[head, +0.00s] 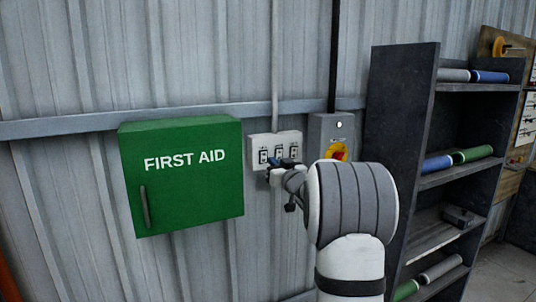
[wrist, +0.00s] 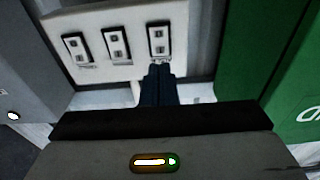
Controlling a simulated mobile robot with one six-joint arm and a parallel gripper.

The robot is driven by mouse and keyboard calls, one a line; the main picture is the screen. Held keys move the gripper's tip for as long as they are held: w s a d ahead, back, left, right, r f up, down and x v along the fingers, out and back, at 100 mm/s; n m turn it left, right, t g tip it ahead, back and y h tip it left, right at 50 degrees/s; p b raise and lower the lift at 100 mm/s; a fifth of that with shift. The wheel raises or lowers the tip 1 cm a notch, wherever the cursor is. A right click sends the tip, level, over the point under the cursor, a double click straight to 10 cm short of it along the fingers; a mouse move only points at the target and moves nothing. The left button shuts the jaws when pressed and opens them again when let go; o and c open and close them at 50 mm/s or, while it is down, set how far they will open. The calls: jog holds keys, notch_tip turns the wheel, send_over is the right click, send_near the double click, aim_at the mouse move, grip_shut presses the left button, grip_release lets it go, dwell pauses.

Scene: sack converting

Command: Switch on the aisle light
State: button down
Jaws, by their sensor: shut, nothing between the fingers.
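A pale switch plate (head: 287,137) with three rocker switches is on the corrugated wall, right of the green box. In the wrist view, which shows the place turned around, the plate (wrist: 90,17) fills the upper left. Its switches are a left one (wrist: 76,47), a middle one (wrist: 117,44) and a right one (wrist: 159,41). My gripper (wrist: 158,68) is shut and empty, its dark fingertips at the lower edge of the right switch. In the head view my gripper (head: 272,164) is at the leftmost switch (head: 263,156). I cannot tell whether they touch, nor which switch is the aisle light's.
A green first aid box (head: 185,195) juts out close left of the plate. A grey box with a red and yellow rotary switch (head: 336,152) is close on the right. A dark shelf (head: 398,120) with rolls stands further right.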

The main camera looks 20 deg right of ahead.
aim_at(264, 153)
jog(key=shift+w+a+r+p, duration=0.15)
jog(key=shift+w+p, duration=0.2)
jog(key=shift+w, duration=0.8)
jog(key=shift+w+d+r+p, duration=0.1)
jog(key=shift+w+p, duration=0.2)
jog(key=shift+w, duration=0.85)
jog(key=shift+r, duration=0.1)
jog(key=shift+w+r+p, duration=0.1)
jog(key=shift+r+p, duration=0.05)
jog(key=shift+p, duration=0.45)
jog(key=shift+f, duration=0.2)
jog(key=shift+s, duration=0.4)
jog(key=s+r+b, duration=0.2)
jog(key=s+b, duration=0.1)
jog(key=s, duration=1)
jog(key=shift+d, duration=0.2)
jog(key=shift+s, duration=0.1)
